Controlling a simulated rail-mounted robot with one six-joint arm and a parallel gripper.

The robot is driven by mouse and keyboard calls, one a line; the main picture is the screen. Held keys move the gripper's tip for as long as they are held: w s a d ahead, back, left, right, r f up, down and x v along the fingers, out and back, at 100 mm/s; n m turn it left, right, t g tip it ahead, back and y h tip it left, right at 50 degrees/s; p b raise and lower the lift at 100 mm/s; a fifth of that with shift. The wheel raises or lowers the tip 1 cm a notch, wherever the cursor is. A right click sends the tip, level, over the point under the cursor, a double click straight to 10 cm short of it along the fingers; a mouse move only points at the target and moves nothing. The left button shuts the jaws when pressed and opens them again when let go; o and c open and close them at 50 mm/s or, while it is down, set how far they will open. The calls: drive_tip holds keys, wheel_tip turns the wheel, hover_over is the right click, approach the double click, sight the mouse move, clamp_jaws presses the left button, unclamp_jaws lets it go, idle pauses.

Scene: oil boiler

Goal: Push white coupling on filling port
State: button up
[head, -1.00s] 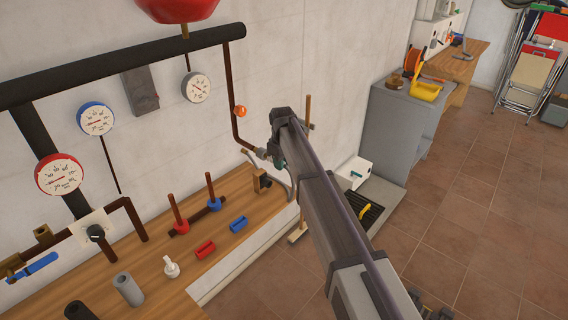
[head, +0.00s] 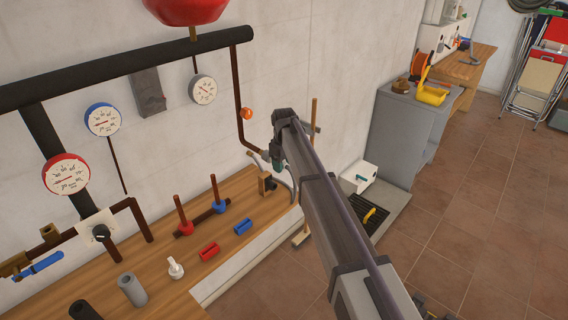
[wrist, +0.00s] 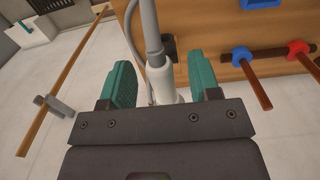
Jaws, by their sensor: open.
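The white coupling (wrist: 163,84) shows in the wrist view as a pale cylinder between my fingers, in line with a grey pipe or hose that runs up the picture. My gripper (wrist: 161,86) is open, with one teal finger on each side of it. A gap shows on the left; contact on the right is unclear. In the head view my gripper (head: 278,160) is at the right end of the bench, by the end of a brown pipe (head: 241,110). My arm hides the coupling there. I cannot clearly tell which part is the filling port.
The wooden bench (head: 150,252) carries red and blue valve handles, small red and blue blocks, a white fitting (head: 175,268) and grey cylinders. A thin grey hose (wrist: 132,38) curves beside the coupling. A wooden pole (head: 312,130) stands right of the bench. Floor on the right is open.

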wheel_tip(320, 180, up, 11)
drive_tip(key=p, duration=1.1)
drive_tip(key=shift+f, duration=0.1)
wheel_tip(320, 180, up, 10)
drive_tip(key=p, duration=1)
drive_tip(key=s+d+f+m+b, duration=0.3)
drive_tip(key=s+d+f+b, duration=0.2)
drive_tip(key=s+d, duration=0.3)
drive_tip(key=s+d+f+m+b, duration=0.3)
drive_tip(key=s+d+f+b, duration=0.3)
drive_tip(key=s, duration=1)
drive_tip(key=s+d+f+m+b, duration=0.4)
drive_tip(key=s+d+f+b, duration=0.2)
drive_tip(key=s+d, duration=0.3)
drive_tip(key=s, duration=0.3)
drive_tip(key=shift+s+d+f, duration=0.15)
drive_tip(key=shift+s+d, duration=0.15)
drive_tip(key=shift+s, duration=0.1)
